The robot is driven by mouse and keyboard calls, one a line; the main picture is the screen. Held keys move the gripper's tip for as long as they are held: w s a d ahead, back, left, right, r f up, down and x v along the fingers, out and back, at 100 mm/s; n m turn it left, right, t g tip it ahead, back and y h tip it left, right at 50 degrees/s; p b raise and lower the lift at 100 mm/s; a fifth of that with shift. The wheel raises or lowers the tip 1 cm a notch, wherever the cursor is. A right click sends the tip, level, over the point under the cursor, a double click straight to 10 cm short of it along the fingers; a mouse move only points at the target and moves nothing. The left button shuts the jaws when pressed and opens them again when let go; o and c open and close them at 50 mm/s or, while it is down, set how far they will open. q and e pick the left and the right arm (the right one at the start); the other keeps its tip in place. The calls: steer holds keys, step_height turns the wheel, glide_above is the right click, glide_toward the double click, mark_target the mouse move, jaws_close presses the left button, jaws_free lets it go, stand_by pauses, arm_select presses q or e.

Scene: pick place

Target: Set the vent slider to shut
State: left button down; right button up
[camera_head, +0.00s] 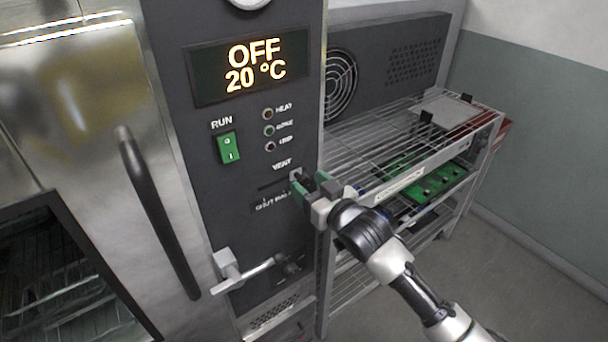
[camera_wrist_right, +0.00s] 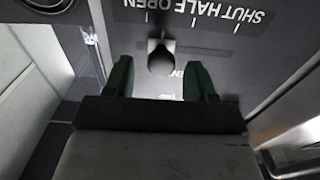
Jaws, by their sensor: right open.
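The vent slider's dark knob (camera_wrist_right: 161,58) is at the end of its slot by the OPEN mark in the right wrist view, where the labels are upside down. In the head view the slot (camera_head: 272,184) lies under the word VENT, with SHUT at its left end; the gripper covers the right end of the scale. My right gripper (camera_head: 305,187) is at the slot's right end, open. In the right wrist view its green fingers (camera_wrist_right: 161,80) stand either side of the knob's line, with gaps to both. My left gripper is out of view.
The dark panel carries a display (camera_head: 250,68) reading OFF 20 °C, a green RUN switch (camera_head: 228,147) and several small lamps. A silver lever (camera_head: 240,271) sticks out below the slot. The oven door handle (camera_head: 158,213) is at left. A wire rack (camera_head: 400,150) with green boards stands at right.

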steer(key=shift+x, duration=1.3)
steer(key=shift+c, duration=0.2)
steer(key=shift+s, duration=0.1)
jaws_close()
